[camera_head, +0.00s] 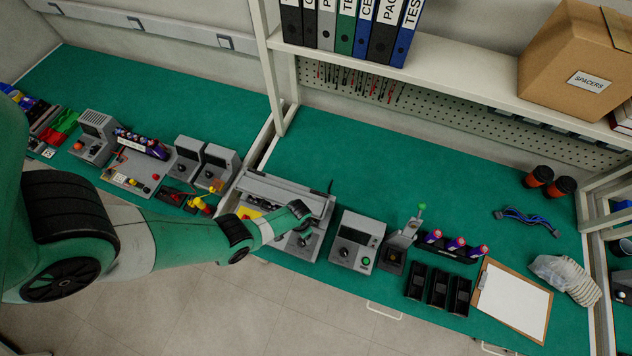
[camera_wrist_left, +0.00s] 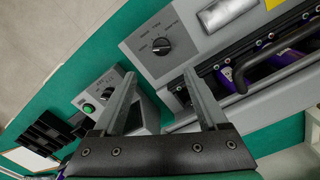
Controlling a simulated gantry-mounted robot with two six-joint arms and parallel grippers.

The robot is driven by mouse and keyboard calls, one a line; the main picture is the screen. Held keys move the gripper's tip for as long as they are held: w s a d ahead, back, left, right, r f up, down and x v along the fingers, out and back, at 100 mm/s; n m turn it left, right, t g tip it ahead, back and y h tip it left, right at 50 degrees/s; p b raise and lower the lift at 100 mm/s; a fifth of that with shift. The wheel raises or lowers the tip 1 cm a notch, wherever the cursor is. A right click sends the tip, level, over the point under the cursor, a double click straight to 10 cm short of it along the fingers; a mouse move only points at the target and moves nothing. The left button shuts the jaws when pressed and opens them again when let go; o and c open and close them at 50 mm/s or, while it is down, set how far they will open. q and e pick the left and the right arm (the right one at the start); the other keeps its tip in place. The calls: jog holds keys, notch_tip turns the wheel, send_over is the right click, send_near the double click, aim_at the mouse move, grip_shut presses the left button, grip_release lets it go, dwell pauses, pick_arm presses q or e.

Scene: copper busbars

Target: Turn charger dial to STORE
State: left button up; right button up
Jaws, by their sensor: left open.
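The grey charger (camera_head: 287,190) stands on the green bench under my left arm, with its lid side toward the back. I cannot read the labels or the dial's setting for certain. Purple cells (camera_wrist_left: 290,57) lie in the charger's bay. My left gripper (camera_wrist_left: 160,75) is open and empty. Its fingers point toward the charger's front, and the dial shows just beyond and between the fingertips, apparently untouched. In the head view my left gripper (camera_head: 304,222) partly hides the charger's front.
A grey box with a dial and green button (camera_head: 357,242) stands just right of the charger. Further right are a small press (camera_head: 398,243), black bins (camera_head: 438,288) and a clipboard (camera_head: 512,298). Several devices stand at left, including a grey unit (camera_head: 186,157). A shelf (camera_head: 440,75) overhangs the back.

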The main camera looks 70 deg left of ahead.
aim_at(302, 241)
pick_arm(q)
jog(key=f+b, duration=0.3)
jog(key=f, duration=0.1)
jog(key=f+b, duration=0.7)
jog(key=shift+s+a+f, duration=0.1)
jog(key=shift+s+f, duration=0.2)
jog(key=shift+f, duration=0.1)
jog(key=shift+r, duration=0.1)
jog(key=shift+c, duration=0.2)
grip_shut()
